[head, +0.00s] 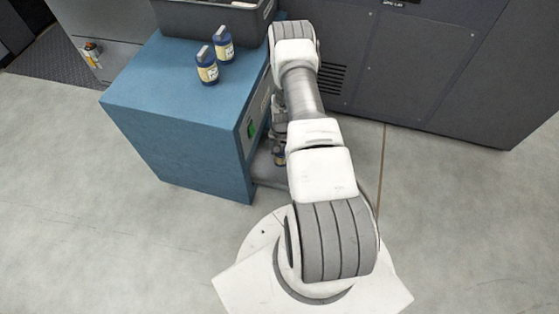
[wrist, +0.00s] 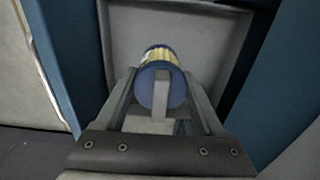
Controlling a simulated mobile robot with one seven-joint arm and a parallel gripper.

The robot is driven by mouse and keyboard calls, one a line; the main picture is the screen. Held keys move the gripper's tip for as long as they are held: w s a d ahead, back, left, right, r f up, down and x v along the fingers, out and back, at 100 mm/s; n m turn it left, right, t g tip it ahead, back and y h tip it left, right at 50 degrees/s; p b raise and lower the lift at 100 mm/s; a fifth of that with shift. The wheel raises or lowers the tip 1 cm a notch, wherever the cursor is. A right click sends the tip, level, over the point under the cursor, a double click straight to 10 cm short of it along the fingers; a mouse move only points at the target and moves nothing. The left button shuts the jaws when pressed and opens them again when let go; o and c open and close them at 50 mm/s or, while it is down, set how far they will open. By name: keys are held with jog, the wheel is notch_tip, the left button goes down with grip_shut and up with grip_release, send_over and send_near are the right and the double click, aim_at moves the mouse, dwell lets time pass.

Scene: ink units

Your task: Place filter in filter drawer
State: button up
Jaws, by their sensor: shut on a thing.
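My gripper (wrist: 163,84) is shut on a filter (wrist: 148,90), with one finger on each side of it. The filter has a dark blue end cap facing the wrist camera, a grey tab across it and a yellowish body beyond. It is over or inside the grey filter drawer (wrist: 212,32); I cannot tell whether it touches the drawer floor. In the head view the gripper (head: 279,132) is low beside the blue cabinet's front, partly hidden by my arm. The held filter (head: 279,156) shows as a small dark blue patch. The drawer (head: 267,172) is mostly hidden there.
Two more blue-capped filters, one nearer (head: 207,66) and one farther (head: 223,43), stand upright on the blue cabinet (head: 150,75). A dark bin (head: 228,24) sits at its back. Dark grey machine panels (head: 425,70) stand behind my arm. The floor to the right is clear.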

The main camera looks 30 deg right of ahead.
jog(key=shift+f+b, duration=0.95)
jog(key=shift+f, duration=1.85)
jog(key=shift+f, duration=0.15)
jog(key=o, duration=1.5)
jog(key=shift+c, duration=0.2)
notch_tip(320, 180, up, 12)
jog(key=p, duration=0.4)
